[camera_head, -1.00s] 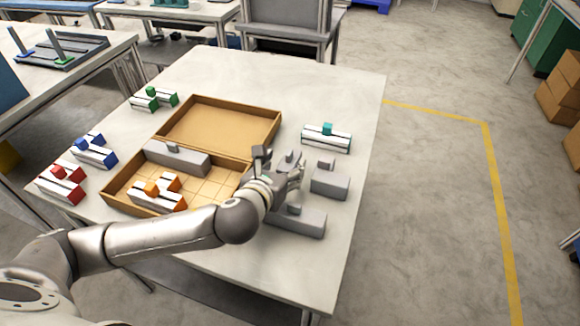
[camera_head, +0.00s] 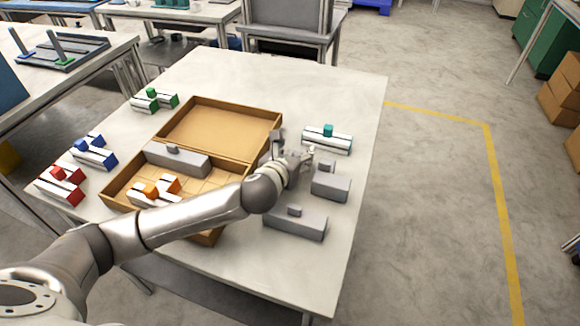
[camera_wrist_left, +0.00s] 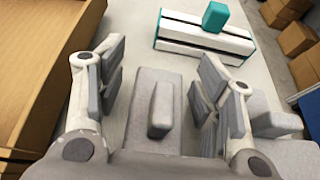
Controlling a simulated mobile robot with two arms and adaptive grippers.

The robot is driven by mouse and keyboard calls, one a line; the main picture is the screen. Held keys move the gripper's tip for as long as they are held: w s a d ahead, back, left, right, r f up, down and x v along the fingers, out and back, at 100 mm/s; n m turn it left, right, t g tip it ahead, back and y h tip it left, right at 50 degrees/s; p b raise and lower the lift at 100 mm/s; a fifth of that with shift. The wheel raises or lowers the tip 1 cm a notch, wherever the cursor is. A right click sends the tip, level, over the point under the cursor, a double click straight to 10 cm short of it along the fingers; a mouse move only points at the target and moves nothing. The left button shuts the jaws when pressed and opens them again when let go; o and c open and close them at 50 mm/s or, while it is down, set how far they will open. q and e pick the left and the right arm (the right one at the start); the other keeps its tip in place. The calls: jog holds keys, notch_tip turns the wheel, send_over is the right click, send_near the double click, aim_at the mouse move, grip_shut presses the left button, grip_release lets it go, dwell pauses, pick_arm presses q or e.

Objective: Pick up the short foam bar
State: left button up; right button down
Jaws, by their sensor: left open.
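My left gripper (camera_head: 293,150) is over the right part of the table, beside the open box. In the left wrist view its fingers (camera_wrist_left: 162,88) are open, one on each side of a grey foam bar (camera_wrist_left: 145,88) with a raised grip on top. Gaps show between the fingers and the bar. In the head view the hand mostly hides this bar, so its full length is unclear. Another grey foam bar (camera_head: 330,187), fairly short, lies to the right of the hand. A longer grey foam bar (camera_head: 295,226) lies nearer the front. My right gripper is not in view.
A brown open box (camera_head: 272,118) stands left of the hand, holding a grey bar (camera_head: 178,160) and orange-topped pieces (camera_head: 150,190). A white bar with a teal block (camera_head: 327,141) lies just beyond the hand. Red, blue and green pieces lie at the left. The table's right edge is close.

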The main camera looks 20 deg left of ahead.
pick_arm(q)
jog(key=c, duration=0.9)
jog(key=shift+r, duration=0.1)
jog(key=shift+r, duration=0.6)
jog(key=s+a+r+p, duration=0.1)
jog(key=s+a+r, duration=0.7)
jog(key=s+r, duration=0.4)
jog(key=d+r+p, duration=0.1)
jog(key=d+r, duration=0.1)
jog(key=r, duration=0.1)
jog(key=w+d+r+p, duration=0.1)
jog(key=d+r, duration=0.1)
jog(key=r, duration=0.1)
jog(key=w+d+r+p, duration=0.1)
jog(key=d+r, duration=0.1)
jog(key=r, duration=0.2)
jog(key=shift+w, duration=0.25)
jog(key=shift+f, duration=0.15)
